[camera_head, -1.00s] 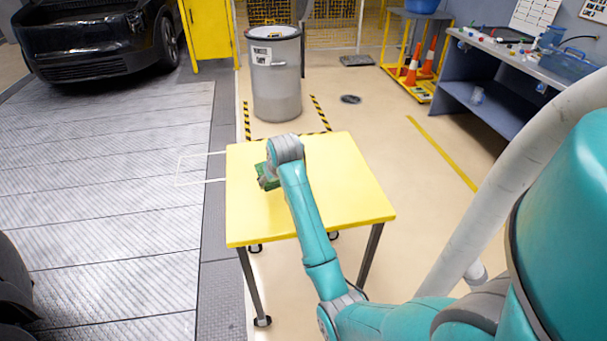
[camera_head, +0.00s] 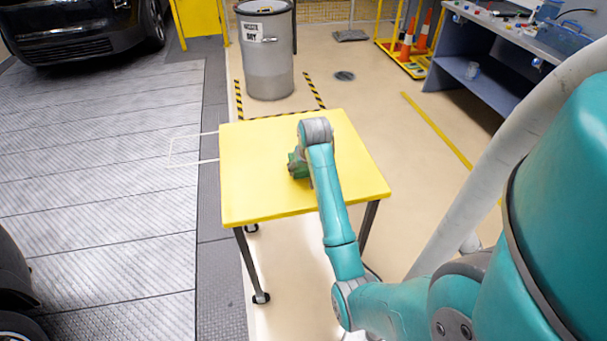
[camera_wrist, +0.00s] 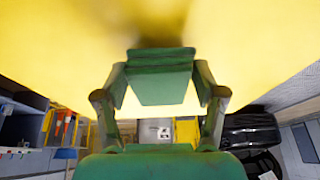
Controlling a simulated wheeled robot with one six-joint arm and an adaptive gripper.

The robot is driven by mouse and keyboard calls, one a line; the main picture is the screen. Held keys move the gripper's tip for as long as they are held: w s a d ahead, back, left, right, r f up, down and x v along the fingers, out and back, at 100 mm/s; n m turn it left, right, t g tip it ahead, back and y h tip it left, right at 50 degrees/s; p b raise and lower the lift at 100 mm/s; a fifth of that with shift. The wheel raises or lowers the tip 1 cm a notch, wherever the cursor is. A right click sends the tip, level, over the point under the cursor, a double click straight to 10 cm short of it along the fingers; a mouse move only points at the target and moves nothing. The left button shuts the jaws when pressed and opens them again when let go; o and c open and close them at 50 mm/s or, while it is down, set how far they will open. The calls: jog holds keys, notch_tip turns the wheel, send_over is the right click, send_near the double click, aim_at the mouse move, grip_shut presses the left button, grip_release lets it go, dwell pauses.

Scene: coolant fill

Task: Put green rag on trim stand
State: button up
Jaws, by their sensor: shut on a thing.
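The green rag (camera_wrist: 160,78) is a folded green block between the fingers of my gripper (camera_wrist: 162,95) in the wrist view. My gripper is shut on it. The yellow tabletop also fills the top of the wrist view (camera_wrist: 60,40), with a dark shadow by the rag. I cannot tell whether the rag touches the top. No label marks a trim stand; this table may be it.
A grey bin (camera_head: 266,60) stands behind the table, with striped floor tape around it. A dark car (camera_head: 75,30) is at the upper left. A workbench (camera_head: 500,50) and orange cones (camera_head: 412,48) are at the upper right. The tabletop looks otherwise bare.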

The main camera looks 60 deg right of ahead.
jog(key=shift+f, duration=1.4)
jog(key=o, duration=1.6)
jog(key=shift+c, duration=0.2)
